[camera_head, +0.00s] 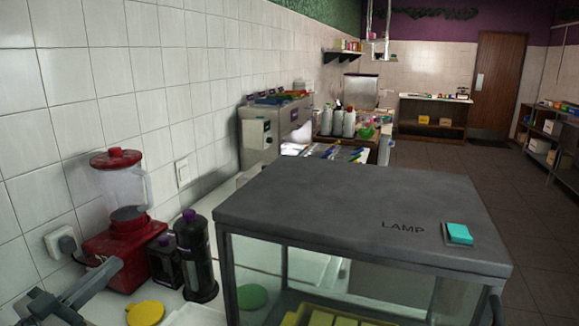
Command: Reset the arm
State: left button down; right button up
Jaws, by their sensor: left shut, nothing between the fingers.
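My left gripper (108,270) comes in at the bottom left corner, with its grey fingers pointing up and to the right. It is shut and holds nothing. It is in front of the red blender (118,245) on the counter; whether it touches the blender cannot be told. My right gripper is not in view.
Dark bottles (196,258) and a yellow round lid (146,313) are close to the left gripper. A grey-topped glass case marked LAMP (340,205) fills the front middle, with a turquoise pad (459,233) on top. Open floor (445,165) lies to the right.

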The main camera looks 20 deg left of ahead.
pick_arm(q)
jog(key=s+d+f+g, duration=0.2)
jog(key=d+f+g, duration=0.25)
jog(key=f, duration=0.75)
jog(key=s+d+f+g, duration=0.25)
jog(key=d+f, duration=0.35)
jog(key=f, duration=0.7)
jog(key=s+d+f+g+y, duration=0.2)
jog(key=s+d+f+g, duration=0.7)
jog(key=s+d+f, duration=0.6)
notch_tip(320, 180, down, 24)
jog(key=d, duration=0.2)
jog(key=s+a+f, duration=0.1)
jog(key=s+f, duration=0.5)
jog(key=f, duration=0.3)
jog(key=s+f, duration=0.7)
jog(key=f, duration=0.3)
jog(key=shift+a+f+h, duration=0.15)
jog(key=shift+a+h, duration=0.15)
jog(key=shift+a, duration=0.1)
